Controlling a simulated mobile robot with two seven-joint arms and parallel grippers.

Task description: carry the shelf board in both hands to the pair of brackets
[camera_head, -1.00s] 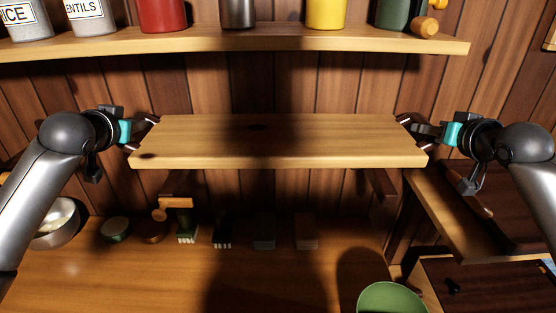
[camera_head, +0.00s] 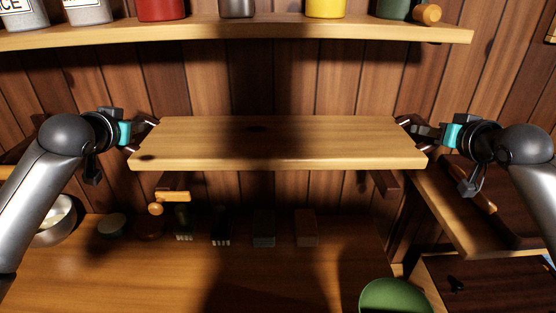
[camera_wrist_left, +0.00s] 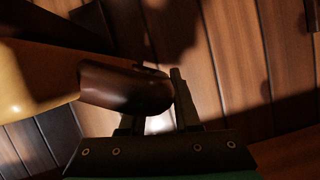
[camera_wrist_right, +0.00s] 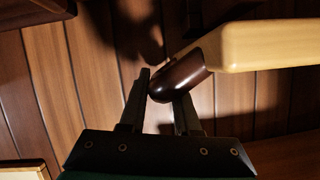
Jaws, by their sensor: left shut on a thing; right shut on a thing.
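The light wooden shelf board (camera_head: 275,145) is held level in front of the wall, under the upper shelf. My left gripper (camera_head: 143,132) is shut on its left end, on a dark brown end piece (camera_wrist_left: 125,88) in the left wrist view. My right gripper (camera_head: 412,132) is shut on the right end, on a matching dark end piece (camera_wrist_right: 182,75) in the right wrist view. Two dark brackets show on the wall below the board: the left bracket (camera_head: 168,182) and the right bracket (camera_head: 384,183). The board hides their upper parts; I cannot tell the gap between.
The upper shelf (camera_head: 240,34) carries jars and canisters above the board. The counter (camera_head: 120,275) below holds a metal bowl (camera_head: 55,222), brushes, small blocks and a green bowl (camera_head: 393,296). A wooden side surface (camera_head: 450,225) stands close under my right arm.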

